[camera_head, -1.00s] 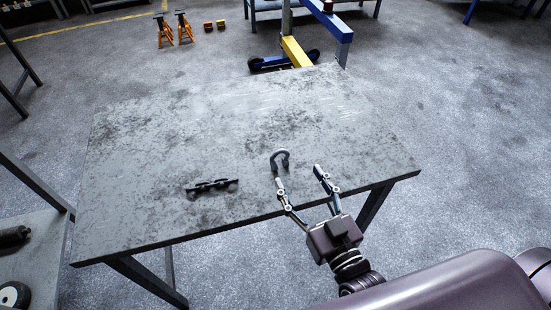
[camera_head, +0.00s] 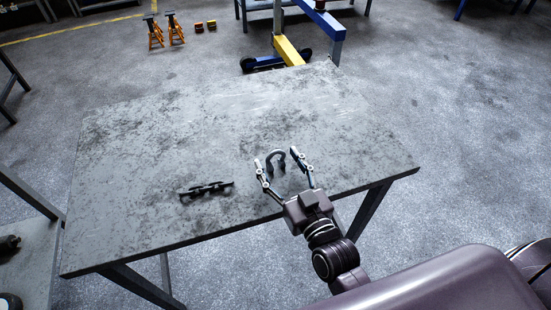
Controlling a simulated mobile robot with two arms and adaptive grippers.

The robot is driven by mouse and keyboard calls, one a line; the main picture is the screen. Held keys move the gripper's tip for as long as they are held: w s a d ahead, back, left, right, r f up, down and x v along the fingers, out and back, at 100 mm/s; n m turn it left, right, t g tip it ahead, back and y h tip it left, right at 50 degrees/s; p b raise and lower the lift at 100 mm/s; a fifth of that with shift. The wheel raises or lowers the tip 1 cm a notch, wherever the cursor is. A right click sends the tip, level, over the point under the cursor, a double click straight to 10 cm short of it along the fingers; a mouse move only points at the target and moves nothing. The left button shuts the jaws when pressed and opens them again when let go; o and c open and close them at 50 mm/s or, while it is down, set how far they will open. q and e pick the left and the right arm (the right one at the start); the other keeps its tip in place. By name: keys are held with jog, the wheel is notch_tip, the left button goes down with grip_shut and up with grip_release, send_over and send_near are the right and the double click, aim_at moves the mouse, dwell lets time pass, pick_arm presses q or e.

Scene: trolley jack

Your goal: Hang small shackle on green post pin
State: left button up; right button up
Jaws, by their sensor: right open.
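The small shackle (camera_head: 275,153) is a dark U-shaped piece on the worn grey table, near its front edge. Its arch points to the far side and its legs toward me. My right gripper (camera_head: 276,158) is open, with one finger on each side of the shackle. I cannot tell whether the fingers touch it. No green post pin shows in this view. My left gripper is out of view.
A dark flat bracket-like part (camera_head: 206,189) lies on the grey table (camera_head: 140,150), left of the shackle. The rest of the tabletop is clear. A blue and yellow hoist (camera_head: 290,50) and orange jack stands (camera_head: 165,30) are on the floor beyond.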

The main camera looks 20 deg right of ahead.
jog(key=shift+w, duration=0.2)
jog(key=c, duration=1.2)
jog(key=shift+c, duration=0.8)
jog(key=shift+r, duration=0.1)
